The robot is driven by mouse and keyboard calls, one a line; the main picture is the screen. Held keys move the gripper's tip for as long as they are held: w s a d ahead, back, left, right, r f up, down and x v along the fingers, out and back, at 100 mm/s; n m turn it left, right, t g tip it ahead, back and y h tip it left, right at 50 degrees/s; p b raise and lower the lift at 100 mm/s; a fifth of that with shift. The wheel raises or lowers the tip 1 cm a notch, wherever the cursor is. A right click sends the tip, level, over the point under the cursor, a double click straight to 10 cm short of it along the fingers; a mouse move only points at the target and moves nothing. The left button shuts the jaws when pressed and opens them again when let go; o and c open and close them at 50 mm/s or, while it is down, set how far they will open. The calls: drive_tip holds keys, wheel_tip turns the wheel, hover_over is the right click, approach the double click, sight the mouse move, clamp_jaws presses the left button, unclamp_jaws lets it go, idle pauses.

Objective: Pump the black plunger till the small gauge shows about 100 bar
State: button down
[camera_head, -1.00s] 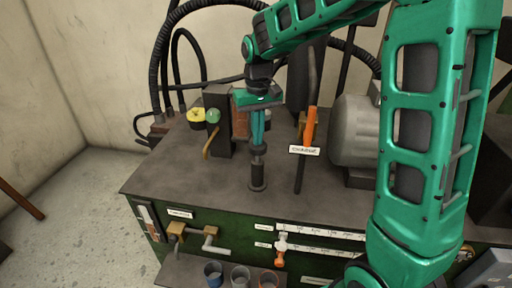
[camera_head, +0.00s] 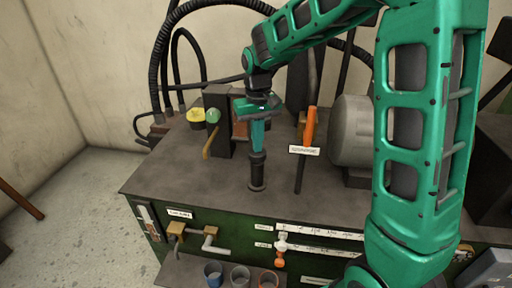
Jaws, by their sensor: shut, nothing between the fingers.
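The black plunger (camera_head: 257,172) stands upright on the dark top of the unit. My gripper (camera_head: 257,143) points straight down from the green arm and is shut, with its fingertips at or just above the plunger's top. I cannot tell whether they touch. A small round yellow-faced gauge (camera_head: 196,116) sits on the left of the top, beside a green knob (camera_head: 212,116). Its needle is too small to read.
A lever with an orange grip (camera_head: 310,128) and a white label stands right of the plunger. A grey cylinder (camera_head: 352,132) lies farther right. A dark block (camera_head: 217,98) and black hoses (camera_head: 160,60) stand behind. Cups (camera_head: 240,276) sit on a low front shelf. The top's front left is clear.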

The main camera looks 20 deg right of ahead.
drive_tip(key=shift+r, duration=2.1)
